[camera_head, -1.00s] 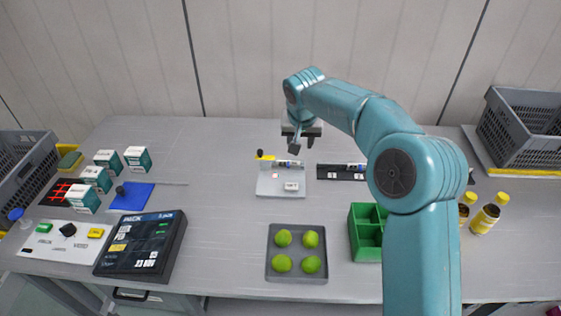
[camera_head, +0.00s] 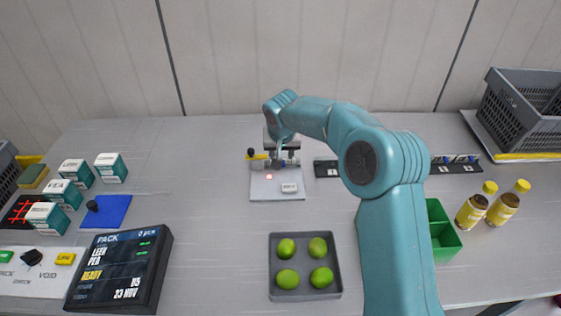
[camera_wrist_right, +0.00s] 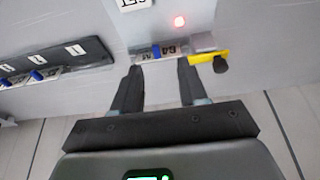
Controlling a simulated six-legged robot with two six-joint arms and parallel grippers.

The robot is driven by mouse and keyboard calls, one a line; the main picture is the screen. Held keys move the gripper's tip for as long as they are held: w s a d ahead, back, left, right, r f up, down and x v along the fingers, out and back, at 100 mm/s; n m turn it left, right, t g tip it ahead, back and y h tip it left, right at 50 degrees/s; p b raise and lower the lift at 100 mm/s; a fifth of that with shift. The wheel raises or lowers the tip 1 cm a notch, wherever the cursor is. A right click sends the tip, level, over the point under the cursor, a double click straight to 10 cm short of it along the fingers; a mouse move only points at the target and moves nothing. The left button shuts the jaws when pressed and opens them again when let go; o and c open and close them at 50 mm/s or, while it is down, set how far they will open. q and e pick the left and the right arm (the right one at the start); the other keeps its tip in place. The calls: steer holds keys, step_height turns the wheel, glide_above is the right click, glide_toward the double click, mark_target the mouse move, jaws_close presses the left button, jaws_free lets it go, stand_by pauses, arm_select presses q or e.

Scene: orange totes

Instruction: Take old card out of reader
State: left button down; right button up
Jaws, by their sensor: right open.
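The reader is a pale plate (camera_head: 262,192) in the middle of the table, with a lit red light (camera_head: 269,176) that also shows in the wrist view (camera_wrist_right: 180,21). At its back edge is a slot with a yellow lever (camera_wrist_right: 208,57) ending in a black knob. A white card (camera_wrist_right: 168,50) marked with a number and a blue tab sits in the slot. My right gripper (camera_wrist_right: 157,68) is open, its two fingers either side of the card's near end; contact cannot be told. In the head view my right gripper (camera_head: 282,155) hangs over the reader's back edge, partly hiding the card.
A black rack (camera_wrist_right: 50,62) with several cards stands beside the reader. A screen (camera_head: 120,268) reading READY and several boxes (camera_head: 111,167) stand left.

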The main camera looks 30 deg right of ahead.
mark_target(283, 165)
steer(key=x, duration=0.4)
steer(key=shift+s+p, duration=0.2)
steer(key=shift+p, duration=0.15)
steer(key=p+x, duration=0.1)
steer(key=x, duration=0.1)
steer(key=d+p+x, duration=0.1)
steer(key=x, duration=0.1)
steer(key=shift+w+d+f, duration=0.1)
steer(key=shift+f, duration=0.15)
steer(key=shift+w+f, duration=0.25)
steer(key=shift+f, duration=0.1)
steer(key=shift+s, duration=0.15)
jaws_close()
arm_select(q)
steer(key=r, duration=0.1)
steer(key=s+r, duration=0.1)
steer(key=r, duration=0.1)
steer(key=shift+r, duration=0.1)
